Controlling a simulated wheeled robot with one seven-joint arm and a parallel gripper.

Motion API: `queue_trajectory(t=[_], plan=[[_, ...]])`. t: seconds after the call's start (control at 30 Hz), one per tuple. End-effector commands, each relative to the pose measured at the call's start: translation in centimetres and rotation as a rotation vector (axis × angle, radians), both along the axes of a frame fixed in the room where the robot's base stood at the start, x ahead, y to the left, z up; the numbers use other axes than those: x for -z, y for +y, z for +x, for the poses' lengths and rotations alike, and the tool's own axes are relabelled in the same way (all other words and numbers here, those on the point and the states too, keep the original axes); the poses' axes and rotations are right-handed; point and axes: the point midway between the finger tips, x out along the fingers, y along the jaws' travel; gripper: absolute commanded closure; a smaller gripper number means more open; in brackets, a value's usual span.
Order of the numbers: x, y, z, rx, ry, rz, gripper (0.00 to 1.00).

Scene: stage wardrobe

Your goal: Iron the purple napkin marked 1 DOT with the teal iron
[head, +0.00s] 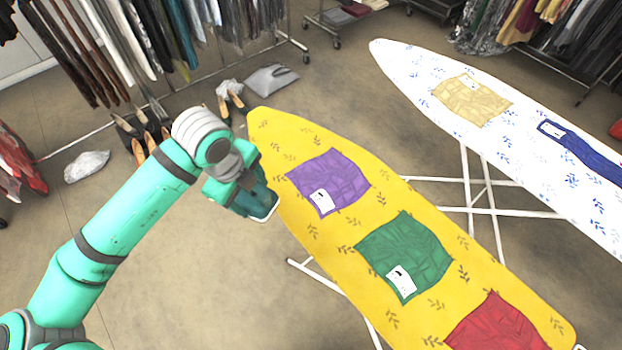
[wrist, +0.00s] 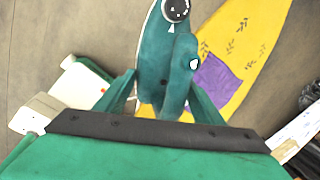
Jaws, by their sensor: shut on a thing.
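The teal iron (head: 262,205) is in my gripper (head: 250,187), off the left edge of the yellow ironing board (head: 290,125). In the wrist view the iron (wrist: 153,55) sits between the two fingers of my gripper (wrist: 163,95), which are shut on it. The purple napkin (head: 343,178) lies wrinkled on the yellow board, to the right of the iron and apart from it. Its white label (head: 321,200) is too small for me to read the dots surely. Part of the napkin (wrist: 215,80) shows right of the iron in the wrist view.
A green napkin (head: 420,250) and a red napkin (head: 497,328) lie farther down the yellow board. A white patterned board (head: 425,68) on the right holds a tan napkin (head: 485,98) and a blue one (head: 590,158). Clothes racks and shoes stand behind.

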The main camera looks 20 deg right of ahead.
Motion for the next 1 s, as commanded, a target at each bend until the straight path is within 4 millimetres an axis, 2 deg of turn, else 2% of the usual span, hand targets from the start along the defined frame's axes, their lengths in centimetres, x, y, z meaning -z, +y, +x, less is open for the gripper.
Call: queue_trajectory(t=[0.03, 0.2, 0.3, 0.43, 0.5, 0.63, 0.77, 1.0], plan=[[0.1, -2.5, 0.2, 0.05, 0.001, -0.002, 0.65], [0.7, -9.2, 0.0, 0.189, 0.002, -0.001, 0.65], [1.0, -12.5, -0.4, 0.258, 0.003, 0.001, 0.65], [1.2, -15.7, -1.1, 0.323, 0.005, 0.001, 0.65], [1.3, -16.8, -1.3, 0.345, 0.005, 0.002, 0.65], [1.5, -17.6, -1.6, 0.364, 0.005, 0.004, 0.65], [2.2, -17.8, -1.6, 0.366, 0.006, 0.003, 0.65], [4.9, -17.7, -1.6, 0.364, 0.008, 0.002, 0.65]])
